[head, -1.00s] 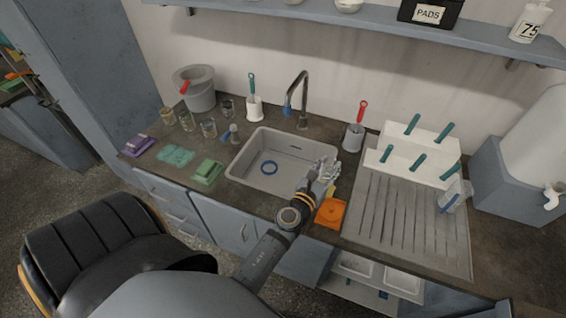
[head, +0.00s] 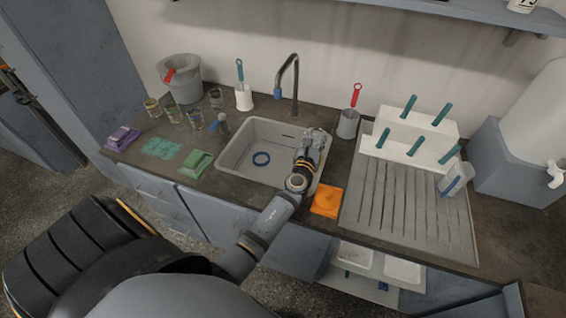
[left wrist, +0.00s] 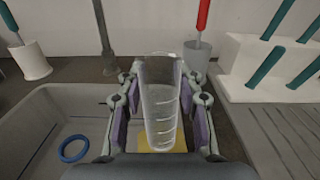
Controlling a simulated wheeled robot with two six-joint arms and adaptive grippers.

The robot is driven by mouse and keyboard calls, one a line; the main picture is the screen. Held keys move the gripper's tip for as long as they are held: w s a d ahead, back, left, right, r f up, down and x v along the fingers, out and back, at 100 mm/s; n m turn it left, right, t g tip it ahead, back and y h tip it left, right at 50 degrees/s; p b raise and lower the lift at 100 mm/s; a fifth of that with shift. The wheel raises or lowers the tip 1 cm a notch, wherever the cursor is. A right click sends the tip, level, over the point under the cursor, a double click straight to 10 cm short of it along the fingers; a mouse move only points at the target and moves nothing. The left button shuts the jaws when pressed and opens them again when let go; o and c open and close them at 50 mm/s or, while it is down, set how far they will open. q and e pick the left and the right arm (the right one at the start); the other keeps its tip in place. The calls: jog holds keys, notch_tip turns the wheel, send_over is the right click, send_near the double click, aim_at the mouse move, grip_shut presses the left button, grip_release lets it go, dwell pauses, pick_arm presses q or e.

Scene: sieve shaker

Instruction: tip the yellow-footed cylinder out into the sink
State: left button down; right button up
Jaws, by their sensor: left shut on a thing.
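My left gripper (head: 316,138) is at the right side of the sink (head: 236,154), near its back right corner. In the left wrist view, the left gripper (left wrist: 158,88) is shut on a clear graduated cylinder (left wrist: 159,108), with purple pads on both sides of it. The cylinder looks roughly upright, mouth up, with its yellow foot (left wrist: 164,147) at the bottom. I cannot tell whether there is liquid in it. The head view does not show the cylinder clearly. The sink (left wrist: 30,118) lies to the left in the left wrist view. My right gripper is not in view.
A blue ring (head: 261,158) lies in the sink. The tap (head: 295,80) stands behind it. A grey holder with a red-handled brush (head: 348,123) and a white peg rack (head: 405,151) are to the right. An orange cloth (head: 327,200) lies in front. Several glasses (head: 196,118) stand left.

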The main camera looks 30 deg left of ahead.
pick_arm(q)
jog(key=shift+s+a+r+n+b, duration=0.2)
jog(key=shift+a+n+b, duration=0.3)
jog(key=shift+n, duration=0.4)
jog(key=shift+s+a+f+b, duration=0.1)
jog(key=shift+a+f+b, duration=0.15)
jog(key=shift+f+b, duration=0.15)
jog(key=shift+s+a+f+n+t+y+b, duration=0.15)
jog(key=shift+a+n+b, duration=0.45)
jog(key=shift+n+b, duration=0.75)
jog(key=shift+s+a+f+n+t+y+b, duration=0.1)
jog(key=shift+s+a+f+n+y+b, duration=0.15)
jog(key=shift+a+n+b, duration=0.75)
jog(key=shift+s+a+f+n+t+y+b, duration=0.1)
jog(key=shift+s+a+f+n+b, duration=0.15)
jog(key=shift+n+b, duration=1.45)
jog(key=shift+n, duration=0.65)
jog(key=shift+f, duration=0.1)
jog(key=shift+a+f+n+b, duration=0.1)
jog(key=shift+f+n+b, duration=0.4)
jog(key=shift+n+b, duration=0.5)
jog(key=shift+a+f+n+b, duration=0.1)
jog(key=shift+f+n+b, duration=0.35)
jog(key=shift+n+b, duration=0.55)
jog(key=shift+s+a+f+n+y+b, duration=0.35)
jog(key=shift+a+f+n+b, duration=0.35)
jog(key=shift+b, duration=0.75)
